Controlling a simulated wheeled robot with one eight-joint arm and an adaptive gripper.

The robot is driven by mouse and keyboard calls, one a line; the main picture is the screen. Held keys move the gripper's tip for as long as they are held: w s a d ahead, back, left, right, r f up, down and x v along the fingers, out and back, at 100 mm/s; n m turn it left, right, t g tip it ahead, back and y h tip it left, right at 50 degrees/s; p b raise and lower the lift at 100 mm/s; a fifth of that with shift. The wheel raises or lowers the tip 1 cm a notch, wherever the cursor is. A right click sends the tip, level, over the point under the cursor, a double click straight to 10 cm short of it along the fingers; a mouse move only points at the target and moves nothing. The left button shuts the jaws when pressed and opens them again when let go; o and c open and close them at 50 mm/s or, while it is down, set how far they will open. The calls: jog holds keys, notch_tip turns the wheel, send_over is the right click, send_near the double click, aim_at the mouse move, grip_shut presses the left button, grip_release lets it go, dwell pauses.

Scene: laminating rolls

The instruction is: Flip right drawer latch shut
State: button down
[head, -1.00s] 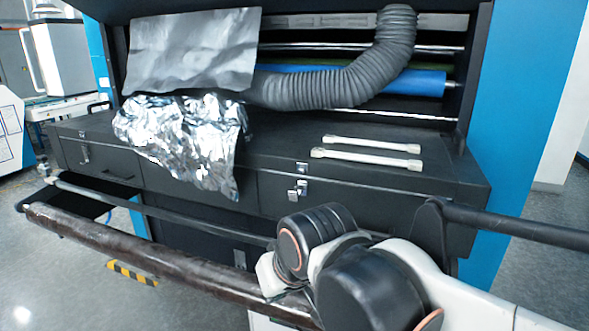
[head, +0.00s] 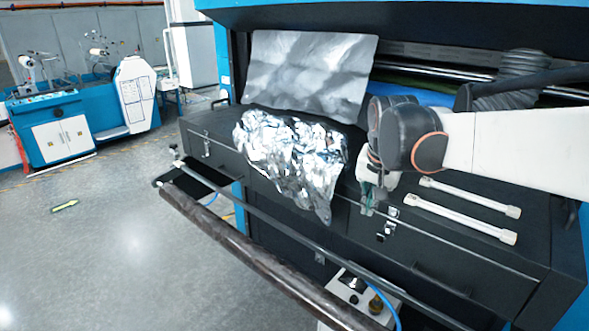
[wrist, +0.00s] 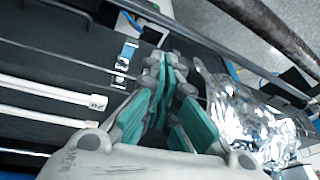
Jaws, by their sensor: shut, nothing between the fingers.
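The right drawer latch (head: 386,228) is a small bright metal clasp on the front of the black right drawer (head: 420,262), near its left end. A metal catch piece (head: 393,212) sits just above it at the top edge. In the wrist view the latch parts (wrist: 126,60) show left of my fingers; it is too small to tell whether the clasp is hooked. My gripper (head: 367,207) is just left of the latch, pointing down, with a small apparent gap. In the wrist view its teal-padded fingers (wrist: 163,68) are shut and empty.
Crumpled silver foil (head: 285,160) hangs over the drawer front left of my gripper. Two pale bars (head: 465,218) lie on the black top to the right. A dark roller (head: 255,245) and a thin rod (head: 290,234) run across the front. A left latch (head: 206,149) is further left.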

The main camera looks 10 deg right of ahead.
aim_at(381, 236)
jog(key=w+d+r+m+g+p, duration=0.2)
jog(key=d+r+p, duration=0.1)
jog(key=d+p, duration=0.2)
jog(key=shift+d+m, duration=0.2)
jog(key=shift+m, duration=0.2)
jog(key=shift+w+f, duration=0.1)
jog(key=f, duration=0.4)
jog(key=w+d+f, duration=0.1)
jog(key=f, duration=0.4)
jog(key=d+f, duration=0.1)
jog(key=f, duration=0.3)
jog(key=shift+w+f+p, duration=0.2)
jog(key=shift+f+p, duration=0.15)
jog(key=shift+a, duration=0.1)
jog(key=shift+s+a+f+h+b, duration=0.1)
jog(key=shift+a+f+h+b, duration=0.1)
jog(key=shift+h+b, duration=0.25)
